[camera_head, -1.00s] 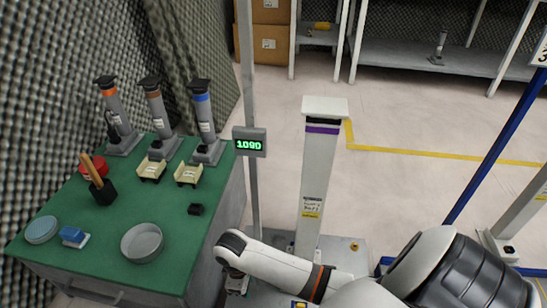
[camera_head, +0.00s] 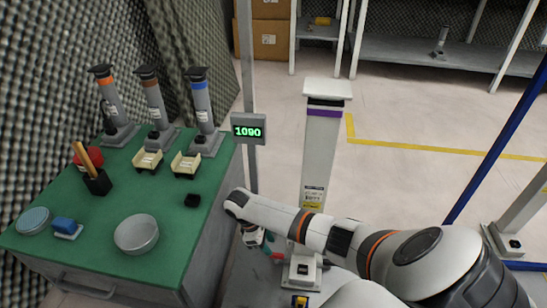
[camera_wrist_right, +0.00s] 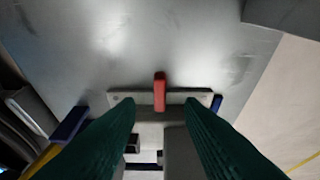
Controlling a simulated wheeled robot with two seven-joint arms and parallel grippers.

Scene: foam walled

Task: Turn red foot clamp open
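The red foot clamp (camera_wrist_right: 160,92) shows in the right wrist view as a short red bar, pointing up the picture across a pale plate (camera_wrist_right: 122,97). My right gripper (camera_wrist_right: 160,112) is open, with one dark green finger on each side of the red bar and a gap on both sides. Whether the fingertips are level with the bar in depth is unclear. In the head view my right gripper (camera_head: 264,242) hangs below the wrist, between the green table and the white column, partly hidden by my arm. My left gripper is out of view.
The white column (camera_head: 318,160) stands close to the right of my right gripper. A grey post with a display reading 1090 (camera_head: 248,128) rises behind it. The green table (camera_head: 190,228) with bowl, tools and trays is at left. Open floor (camera_head: 400,185) lies beyond the column.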

